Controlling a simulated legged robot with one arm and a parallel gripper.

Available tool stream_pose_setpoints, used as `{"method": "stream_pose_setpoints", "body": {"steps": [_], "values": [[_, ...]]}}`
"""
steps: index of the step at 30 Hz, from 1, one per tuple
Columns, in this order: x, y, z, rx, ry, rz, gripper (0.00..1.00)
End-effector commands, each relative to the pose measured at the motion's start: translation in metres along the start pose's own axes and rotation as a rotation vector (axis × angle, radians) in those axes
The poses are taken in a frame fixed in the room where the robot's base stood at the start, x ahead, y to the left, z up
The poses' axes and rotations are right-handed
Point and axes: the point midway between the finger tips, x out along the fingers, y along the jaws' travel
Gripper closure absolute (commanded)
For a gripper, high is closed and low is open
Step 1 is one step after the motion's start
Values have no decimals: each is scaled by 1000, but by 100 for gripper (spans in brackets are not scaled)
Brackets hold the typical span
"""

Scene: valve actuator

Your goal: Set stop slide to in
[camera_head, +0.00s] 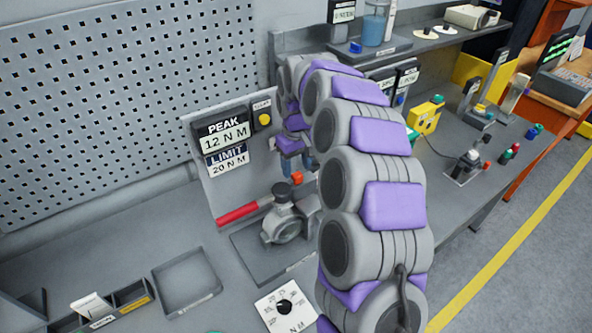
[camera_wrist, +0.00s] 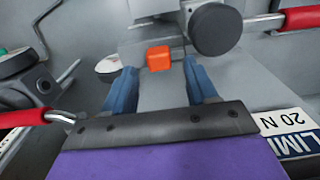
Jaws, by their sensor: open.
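A small orange block (camera_head: 297,177), which I take to be the stop slide, sits on the grey valve actuator (camera_head: 285,225) beside its dark round knob (camera_head: 283,191). In the wrist view the orange block (camera_wrist: 159,58) shows between and just beyond the blue fingertips of my gripper (camera_wrist: 159,68), with a gap on each side. My gripper (camera_head: 297,163) is open and empty, above the block in the head view. The dark knob (camera_wrist: 215,30) is close to the right finger in the wrist view. My arm hides the actuator's right side in the head view.
A red lever (camera_head: 238,214) sticks out left of the actuator, in front of the peak and limit panel (camera_head: 222,150). Another red handle (camera_wrist: 22,118) is at the left of the wrist view. A shallow tray (camera_head: 187,282) and a dial plate (camera_head: 285,305) lie nearer.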

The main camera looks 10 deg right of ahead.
Motion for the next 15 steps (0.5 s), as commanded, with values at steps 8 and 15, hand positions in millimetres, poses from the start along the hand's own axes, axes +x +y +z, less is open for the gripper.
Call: {"method": "stream_pose_setpoints", "body": {"steps": [8,15], "values": [[-66,1,-2,1,7,3,43],[-113,0,-2,1,1,1,43]]}}
